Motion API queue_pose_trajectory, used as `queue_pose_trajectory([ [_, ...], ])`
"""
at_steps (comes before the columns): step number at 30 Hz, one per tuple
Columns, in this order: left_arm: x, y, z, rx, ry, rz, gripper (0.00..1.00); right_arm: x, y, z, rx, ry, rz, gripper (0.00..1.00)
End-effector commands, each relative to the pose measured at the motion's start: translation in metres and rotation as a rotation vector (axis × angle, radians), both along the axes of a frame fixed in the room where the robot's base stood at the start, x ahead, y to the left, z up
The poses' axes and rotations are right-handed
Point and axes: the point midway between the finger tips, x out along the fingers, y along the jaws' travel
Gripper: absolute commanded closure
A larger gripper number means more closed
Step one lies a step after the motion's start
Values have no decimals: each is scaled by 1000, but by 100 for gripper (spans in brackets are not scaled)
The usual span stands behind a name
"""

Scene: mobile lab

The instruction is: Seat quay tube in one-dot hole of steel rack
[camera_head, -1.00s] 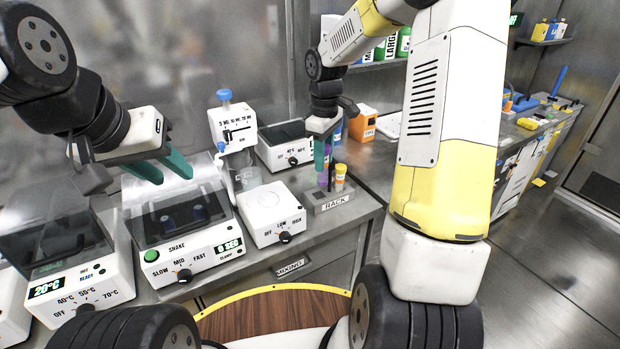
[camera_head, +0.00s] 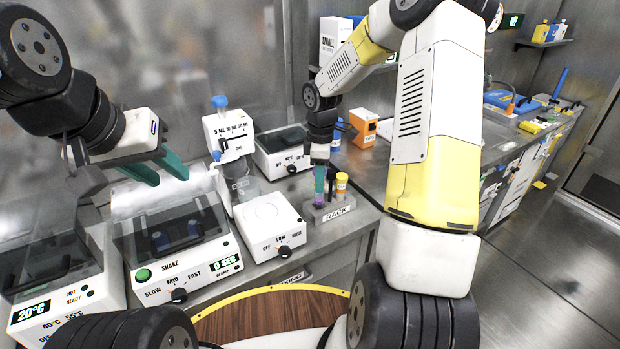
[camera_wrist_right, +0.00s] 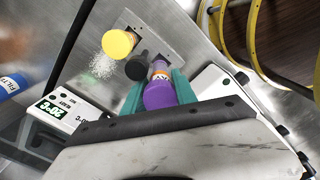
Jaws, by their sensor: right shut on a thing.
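The steel rack (camera_head: 336,212), marked RACK, stands at the bench's front right corner. A black-capped tube (camera_head: 331,187) and a yellow-capped tube (camera_head: 341,183) stand in it. My right gripper (camera_head: 319,184) is over the rack's left end, pointing down, shut on a purple-capped tube. In the right wrist view, this tube (camera_wrist_right: 160,94) is between the teal fingers, beside the black cap (camera_wrist_right: 138,66) and yellow cap (camera_wrist_right: 118,42). Its lower end meets the rack's top; I cannot tell how deep it sits. Hole dots are not readable. My left gripper (camera_head: 163,172) is open and empty above the shaker.
The shaker (camera_head: 178,245) and a white dial device (camera_head: 268,222) stand left of the rack. A dispenser (camera_head: 229,135) and a lidded heater (camera_head: 283,150) are behind. An orange box (camera_head: 363,127) stands behind the rack. Bare bench lies right of the rack.

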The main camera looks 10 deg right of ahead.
Motion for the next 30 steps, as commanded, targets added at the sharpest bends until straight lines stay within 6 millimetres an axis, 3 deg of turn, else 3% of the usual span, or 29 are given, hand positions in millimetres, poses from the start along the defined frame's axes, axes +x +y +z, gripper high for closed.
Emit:
queue_pose_trajectory([
  [5, 0, 0, 0, 0, 0, 0, 64, 0, 0, -13, 0, 2, 2, 100],
  [12, 0, 0, 0, 0, 0, 0, 64, -1, 1, -47, 1, 2, 1, 100],
  [23, 0, 0, 0, 0, 0, 0, 64, 0, 0, -51, 0, 0, 0, 100],
  [24, 0, 0, 0, 0, 0, 0, 64, 0, 0, -50, 0, -1, 0, 59],
  [26, 0, 0, 0, 0, 0, 0, 64, 0, 0, -50, 0, -1, 0, 47],
  [30, 0, 0, 0, 0, 0, 0, 64, 0, 0, -50, 0, -1, 0, 45],
])
